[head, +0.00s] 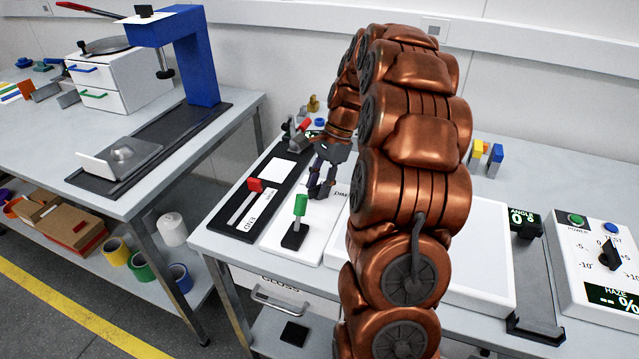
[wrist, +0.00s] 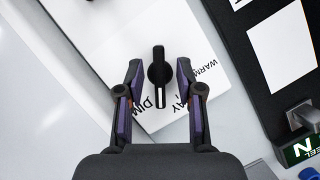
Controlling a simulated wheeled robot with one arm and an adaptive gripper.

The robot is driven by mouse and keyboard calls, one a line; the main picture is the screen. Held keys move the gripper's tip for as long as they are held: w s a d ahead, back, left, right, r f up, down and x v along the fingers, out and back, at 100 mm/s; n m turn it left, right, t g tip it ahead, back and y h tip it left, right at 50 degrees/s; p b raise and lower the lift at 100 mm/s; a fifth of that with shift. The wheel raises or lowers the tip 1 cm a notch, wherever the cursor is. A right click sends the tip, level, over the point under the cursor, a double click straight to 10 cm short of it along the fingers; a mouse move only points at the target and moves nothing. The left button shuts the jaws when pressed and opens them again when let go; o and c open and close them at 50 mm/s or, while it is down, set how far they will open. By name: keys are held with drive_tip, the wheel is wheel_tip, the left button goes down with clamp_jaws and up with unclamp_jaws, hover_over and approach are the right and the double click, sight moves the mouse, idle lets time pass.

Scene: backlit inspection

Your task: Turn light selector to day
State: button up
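The light selector is a black elongated knob (wrist: 158,72) with a white stripe on its lower end, on a white panel (wrist: 110,35) in the wrist view. The stripe points down the picture, toward my gripper's palm. Around it are the labels DIM, a partly hidden one ending in AY, and WARM. My gripper (wrist: 159,68) is open, with one finger on each side of the knob and a visible gap on both sides. In the head view, my gripper (head: 322,184) is over the white panel, and the knob cannot be made out there.
A green-handled lever (head: 300,205) stands on the panel's near end. Left of it is a black unit with a red slider (head: 255,185). A white box (head: 481,255) and the haze meter (head: 600,262) are to the right. My arm hides the bench's middle.

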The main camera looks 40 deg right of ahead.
drive_tip(key=shift+c, duration=0.3)
clamp_jaws()
drive_tip(key=shift+n, duration=0.3)
drive_tip(key=n+g+b, duration=0.1)
drive_tip(key=n, duration=0.2)
drive_tip(key=shift+f, duration=0.1)
drive_tip(key=shift+n+g+h+b, duration=0.3)
drive_tip(key=shift+n+g+b, duration=0.25)
drive_tip(key=shift+n, duration=0.95)
drive_tip(key=shift+o, duration=0.3)
unclamp_jaws()
drive_tip(key=shift+g, duration=0.25)
